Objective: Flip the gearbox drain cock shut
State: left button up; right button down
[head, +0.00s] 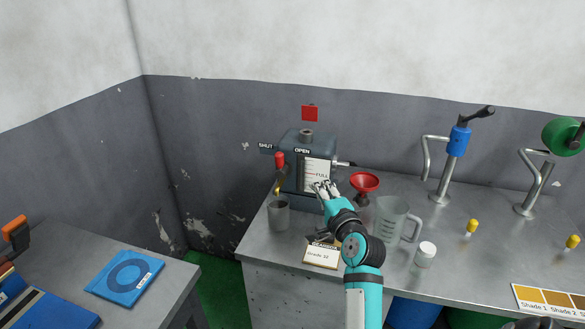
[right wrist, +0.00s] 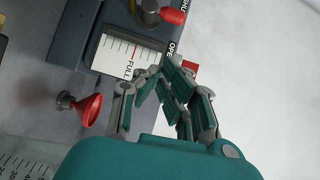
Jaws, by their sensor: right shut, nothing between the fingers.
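The grey gearbox (head: 294,180) stands on the steel bench against the wall. Its drain cock has a red handle (head: 280,160), which stands near upright between the SHUT label (head: 265,147) and the OPEN label (head: 302,150). An amber streak (head: 277,189) shows below the cock, above a grey cup (head: 278,216). In the right wrist view the red handle (right wrist: 172,16) is at the top edge. My right gripper (head: 323,187) is shut and empty in front of the FULL gauge (head: 317,168), right of the handle and apart from it. It also shows in the right wrist view (right wrist: 172,72). My left gripper is not in view.
A red funnel (head: 364,182) and a clear jug (head: 390,218) stand right of my right gripper. A card (head: 321,256) and a white-capped bottle (head: 425,254) are nearer the front. A red flag (head: 310,113) is above the gearbox. The bench left of the cup is clear.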

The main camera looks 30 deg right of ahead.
aim_at(281, 163)
jog(key=p+x, duration=0.1)
jog(key=x, duration=0.9)
jog(key=shift+w+r+p, duration=0.15)
jog(key=shift+r+p, duration=0.05)
jog(key=shift+p, duration=0.2)
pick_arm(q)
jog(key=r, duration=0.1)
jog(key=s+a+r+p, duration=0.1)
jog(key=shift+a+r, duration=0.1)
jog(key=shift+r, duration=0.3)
pick_arm(e)
jog(key=w+a, duration=0.2)
jog(key=w, duration=0.1)
jog(key=shift+f, duration=0.15)
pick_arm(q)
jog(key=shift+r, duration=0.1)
pick_arm(e)
jog(key=shift+d, duration=0.15)
